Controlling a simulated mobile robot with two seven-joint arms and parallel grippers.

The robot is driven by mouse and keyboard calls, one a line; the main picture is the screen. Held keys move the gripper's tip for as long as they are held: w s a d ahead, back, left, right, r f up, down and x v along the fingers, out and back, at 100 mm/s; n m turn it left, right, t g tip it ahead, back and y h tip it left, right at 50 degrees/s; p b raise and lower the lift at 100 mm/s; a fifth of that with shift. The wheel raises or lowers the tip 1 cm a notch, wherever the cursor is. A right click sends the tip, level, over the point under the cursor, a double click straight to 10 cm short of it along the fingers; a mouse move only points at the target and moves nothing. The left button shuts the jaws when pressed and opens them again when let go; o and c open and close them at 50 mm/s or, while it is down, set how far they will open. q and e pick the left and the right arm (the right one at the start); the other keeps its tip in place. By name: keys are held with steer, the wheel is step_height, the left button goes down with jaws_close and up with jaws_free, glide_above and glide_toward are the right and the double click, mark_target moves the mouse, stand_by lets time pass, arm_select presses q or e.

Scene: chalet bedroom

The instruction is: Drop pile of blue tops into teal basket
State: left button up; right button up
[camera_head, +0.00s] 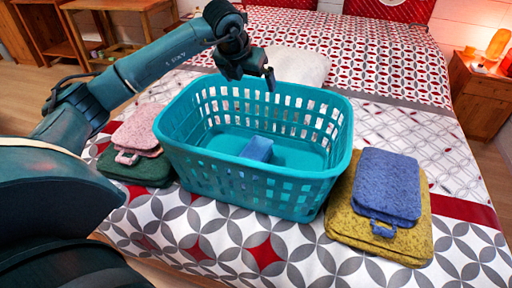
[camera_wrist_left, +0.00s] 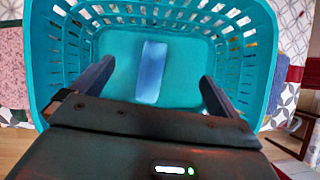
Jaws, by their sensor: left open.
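The teal basket (camera_head: 240,180) stands on the bed with its open top up. A small blue folded bundle (camera_head: 257,148) lies on the basket floor; it also shows in the left wrist view (camera_wrist_left: 151,72). A blue folded pile (camera_head: 387,186) with a loop lies on a larger mustard pile (camera_head: 410,241), right of the basket. My left gripper (camera_head: 254,80) is above the basket's far part, pointing down. In the left wrist view its fingers (camera_wrist_left: 153,88) are spread apart with nothing between them, and the blue bundle lies below, apart from them. My right gripper is not seen.
A pink folded pile (camera_head: 137,131) lies on a dark green one (camera_head: 136,171) left of the basket. A pale folded item (camera_head: 298,66) lies behind it. A wooden nightstand (camera_head: 480,95) with a lit lamp stands at the right. The bed's front is clear.

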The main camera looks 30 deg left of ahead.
arm_select(q)
steer(key=v, duration=1.1)
steer(key=shift+r, duration=0.25)
steer(key=shift+s, duration=0.1)
